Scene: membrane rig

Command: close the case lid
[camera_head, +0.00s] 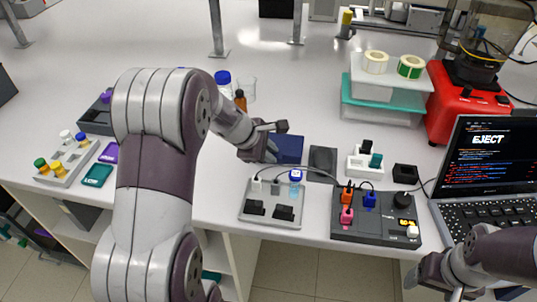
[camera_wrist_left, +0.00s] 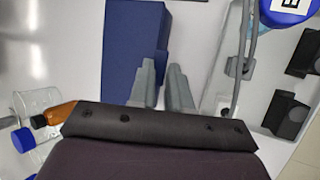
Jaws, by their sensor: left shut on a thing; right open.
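The blue case (camera_head: 290,148) stands on the white table in the middle of the head view. In the left wrist view the case (camera_wrist_left: 130,45) is left of and behind the fingers, with a raised part at its right side. My left gripper (camera_head: 272,141) is at the case's left side, shut on what looks like the lid; the held edge is mostly hidden. Its fingers show in the left wrist view (camera_wrist_left: 165,75). How far the lid stands open cannot be told. My right gripper (camera_head: 430,275) is open and empty at the lower right, apart from the case.
A dark grey block (camera_head: 322,160) sits right of the case. A laptop (camera_head: 490,160) stands right. The table behind the case is clear.

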